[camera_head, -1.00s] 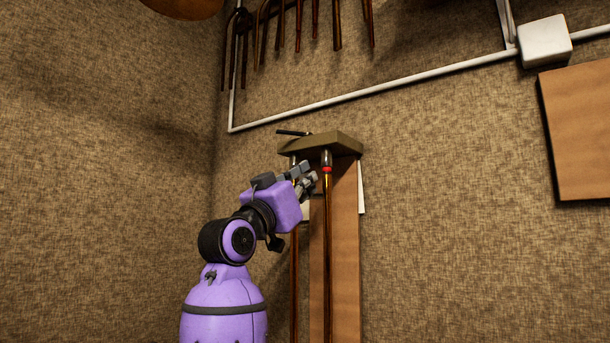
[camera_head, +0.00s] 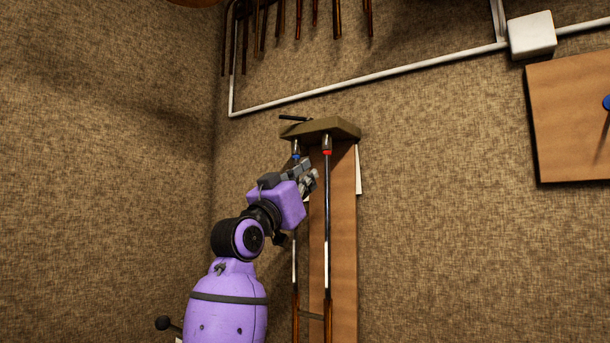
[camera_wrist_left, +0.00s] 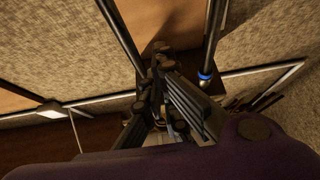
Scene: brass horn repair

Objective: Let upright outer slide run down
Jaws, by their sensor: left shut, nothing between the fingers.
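The outer slide (camera_head: 327,318) is a pair of upright brass tubes, low in the head view, joined by a cross brace. Its lower part is cut off by the picture's bottom edge. Above it, bare silver inner tubes (camera_head: 327,225) run up to a wall bracket (camera_head: 335,127). The right tube has a red ring (camera_head: 327,152) at its top and the left one a blue ring (camera_wrist_left: 205,76). My left gripper (camera_head: 310,180) is shut and empty, high beside the inner tubes and well above the brass. Its fingers (camera_wrist_left: 150,95) also show in the left wrist view. My right gripper is out of view.
A wooden board (camera_head: 344,240) stands behind the tubes. Several slide tubes (camera_head: 299,15) hang at the top. A white conduit (camera_head: 370,80) runs along the wall to a white box (camera_head: 532,35). A brown panel (camera_head: 570,120) hangs at right.

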